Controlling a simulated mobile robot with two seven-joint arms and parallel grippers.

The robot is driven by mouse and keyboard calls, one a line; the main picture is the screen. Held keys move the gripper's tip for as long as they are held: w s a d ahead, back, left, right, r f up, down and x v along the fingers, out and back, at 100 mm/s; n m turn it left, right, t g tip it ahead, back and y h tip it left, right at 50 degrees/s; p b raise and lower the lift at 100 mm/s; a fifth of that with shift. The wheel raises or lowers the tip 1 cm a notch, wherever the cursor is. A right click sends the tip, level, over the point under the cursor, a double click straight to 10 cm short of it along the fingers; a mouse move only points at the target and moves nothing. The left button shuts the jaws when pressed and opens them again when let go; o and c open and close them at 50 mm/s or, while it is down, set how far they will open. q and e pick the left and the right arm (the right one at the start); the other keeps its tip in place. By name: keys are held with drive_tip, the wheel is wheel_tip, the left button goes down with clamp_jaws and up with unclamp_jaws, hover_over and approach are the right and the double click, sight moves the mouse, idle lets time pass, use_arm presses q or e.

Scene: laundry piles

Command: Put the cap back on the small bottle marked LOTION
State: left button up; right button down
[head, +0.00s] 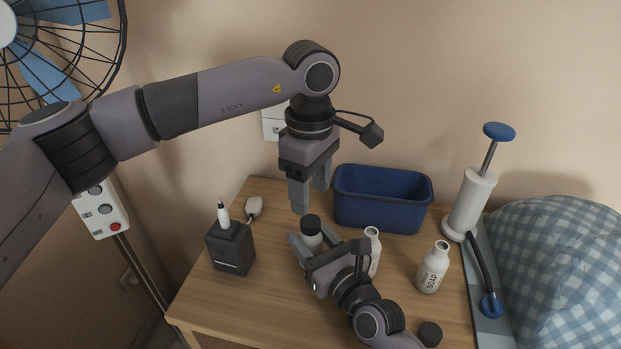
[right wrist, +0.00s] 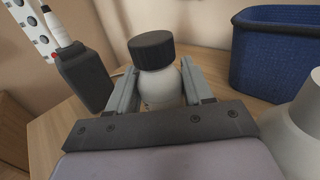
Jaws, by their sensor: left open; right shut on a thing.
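A small white bottle (head: 312,241) stands on the table between the fingers of my right gripper (head: 311,237), which is shut on it. A black cap (head: 311,222) sits on top of this bottle; in the right wrist view the cap (right wrist: 151,50) looks slightly tilted on the neck, and I cannot tell how firmly it sits. No marking on this bottle is readable. My left gripper (head: 310,192) is open and empty, pointing down just above the cap. An uncapped white bottle (head: 373,240) stands partly hidden behind my right gripper, its label mostly covered.
An uncapped bottle marked SOAP (head: 433,268) stands at the right, with a loose black cap (head: 430,333) near the front edge. A blue bin (head: 382,200) is behind. A dark box with a pen-like item (head: 231,246) stands left. A white pump (head: 470,205) stands at the right edge.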

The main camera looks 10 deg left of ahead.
sight(310, 221)
use_arm(q)
drive_tip(key=n, duration=0.6)
drive_tip(key=shift+r+n, duration=0.2)
drive_tip(key=shift+n, duration=0.1)
drive_tip(key=n, duration=0.4)
drive_tip(key=shift+r+n, duration=0.2)
drive_tip(key=shift+n, duration=0.2)
drive_tip(key=n, duration=0.4)
drive_tip(key=shift+r+n, duration=0.15)
drive_tip(key=shift+n, duration=0.25)
drive_tip(key=n, duration=0.5)
drive_tip(key=shift+r+n, duration=0.15)
drive_tip(key=shift+n, duration=0.15)
drive_tip(key=shift+f, duration=4)
